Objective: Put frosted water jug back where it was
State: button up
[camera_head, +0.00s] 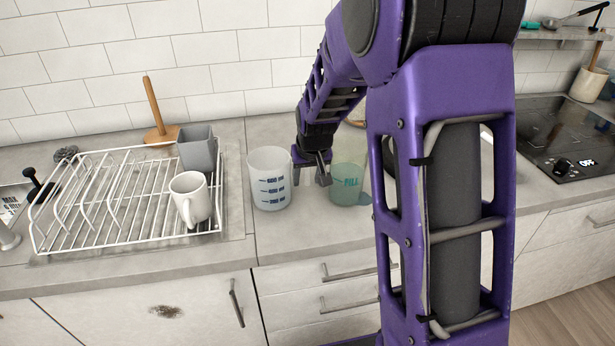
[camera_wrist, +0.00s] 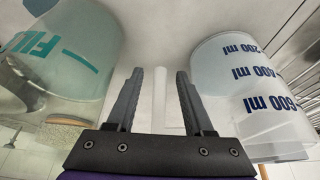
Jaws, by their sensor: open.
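A frosted white jug with blue millilitre marks (camera_head: 270,180) stands upright on the counter just right of the rack. It also shows at the right of the wrist view (camera_wrist: 250,85). A clear greenish jug marked FILL (camera_head: 348,184) stands to its right, and it appears at the left of the wrist view (camera_wrist: 70,60). My gripper (camera_head: 310,177) points down between the two jugs. In the wrist view its fingers (camera_wrist: 160,78) are apart with nothing held between them. My arm hides part of the counter to the right of the green jug.
A white wire rack (camera_head: 110,205) holds a white mug (camera_head: 189,198) and a grey box-shaped holder (camera_head: 198,150). A wooden upright holder (camera_head: 155,110) stands behind the rack. A black cooktop (camera_head: 568,135) is at the right. The counter's front strip before the jugs is clear.

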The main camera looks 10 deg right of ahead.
jog(key=p+v, duration=0.1)
jog(key=v, duration=1.1)
jog(key=shift+r, duration=0.2)
